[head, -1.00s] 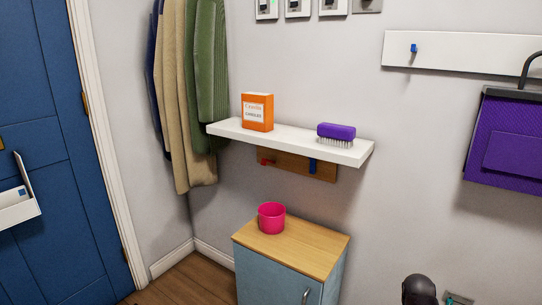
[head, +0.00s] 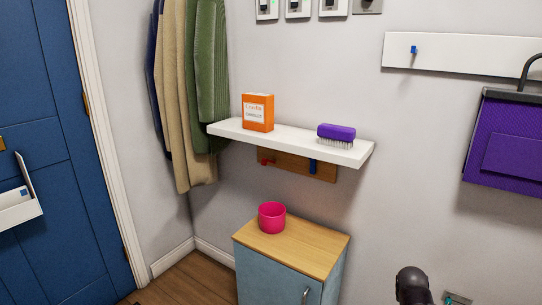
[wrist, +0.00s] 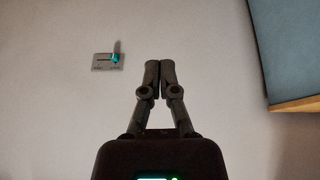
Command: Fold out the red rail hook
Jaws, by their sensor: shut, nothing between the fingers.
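The red rail hook (head: 265,162) shows small in the head view, at the left end of a wooden rail (head: 294,168) under the white shelf. A blue hook (head: 313,166) is on the same rail to its right. The red hook is too small to tell clearly whether it is folded. In the wrist view my gripper (wrist: 160,66) is shut and empty, its two fingers together in front of a plain wall. It is far from the hook, which is not in the wrist view. Part of my arm shows at the bottom right of the head view.
A white shelf (head: 350,155) over the rail carries an orange candle box (head: 258,113) and a purple brush (head: 336,131). A cabinet (head: 312,246) with a pink pot (head: 271,218) stands below. Coats (head: 185,95) hang at left. A wall plate with a teal switch (wrist: 108,62) is near my gripper.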

